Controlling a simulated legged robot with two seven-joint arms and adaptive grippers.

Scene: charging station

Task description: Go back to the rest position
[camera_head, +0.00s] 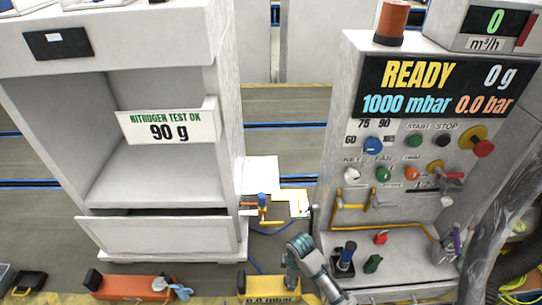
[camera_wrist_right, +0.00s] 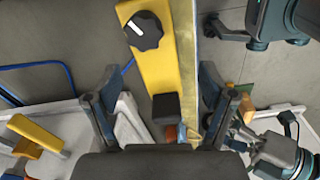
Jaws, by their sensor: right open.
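In the right wrist view my right gripper (camera_wrist_right: 157,92) is open, with one dark finger on each side of the picture. A yellow device (camera_wrist_right: 155,70) with a black knob (camera_wrist_right: 143,30) and a black end block (camera_wrist_right: 167,108) shows beyond and between the fingers. I see nothing gripped. In the head view a grey-teal arm part (camera_head: 312,262) of mine reaches up from the bottom, but its gripper cannot be made out there. My left gripper cannot be made out in either view.
A control panel (camera_head: 345,150) reading READY stands at right. A grey cabinet (camera_head: 228,100) with a 90 g sign (camera_head: 170,130) stands at left. An orange device (camera_head: 130,287) and a yellow box (camera_head: 268,284) lie at the front. Floor shows between the cabinets.

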